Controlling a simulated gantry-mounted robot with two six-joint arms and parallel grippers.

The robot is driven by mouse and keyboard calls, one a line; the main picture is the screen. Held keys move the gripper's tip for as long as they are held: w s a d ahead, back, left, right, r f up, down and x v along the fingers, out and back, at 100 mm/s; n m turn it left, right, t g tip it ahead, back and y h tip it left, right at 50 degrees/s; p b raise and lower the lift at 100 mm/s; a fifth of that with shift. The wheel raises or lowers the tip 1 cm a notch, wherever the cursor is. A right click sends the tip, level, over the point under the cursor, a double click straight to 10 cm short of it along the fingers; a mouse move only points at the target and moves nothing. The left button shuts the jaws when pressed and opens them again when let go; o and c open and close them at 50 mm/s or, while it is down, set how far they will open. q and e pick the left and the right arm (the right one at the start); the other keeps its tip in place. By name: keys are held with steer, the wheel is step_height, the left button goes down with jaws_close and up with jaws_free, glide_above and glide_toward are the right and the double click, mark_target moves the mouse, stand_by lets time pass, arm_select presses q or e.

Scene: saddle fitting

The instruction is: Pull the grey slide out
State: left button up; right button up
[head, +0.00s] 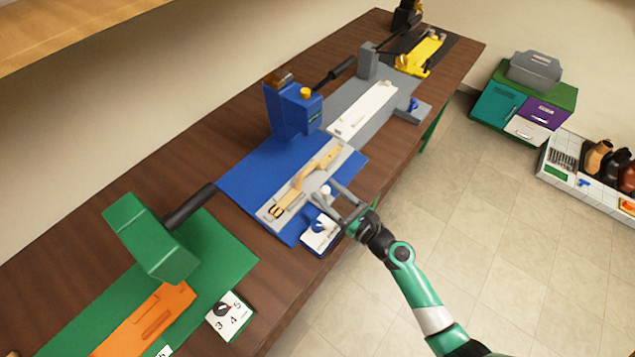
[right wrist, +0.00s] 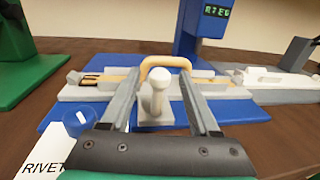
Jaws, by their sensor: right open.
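The grey slide (head: 267,215) lies on the blue base of the blue press, with a tan strap (head: 318,168) along it. In the right wrist view the slide (right wrist: 70,93) runs across, with a pale round knob (right wrist: 160,84) on a short post at its near side. My right gripper (head: 322,190) reaches in over the near edge of the slide. In the right wrist view its two fingers (right wrist: 158,78) stand apart, one on each side of the knob, with gaps visible. I cannot tell how deep the knob sits between them. My left gripper is out of view.
The blue press (head: 292,108) stands behind the slide. A white box with a blue dial (head: 320,232) sits close beside my right gripper. A green press (head: 150,238) is at the left; grey and yellow (head: 425,52) stations are farther along. The floor in front is clear.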

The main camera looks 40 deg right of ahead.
mark_target(317, 183)
steer(key=w, duration=0.4)
steer(key=shift+w, duration=0.15)
jaws_close()
stand_by(1.2)
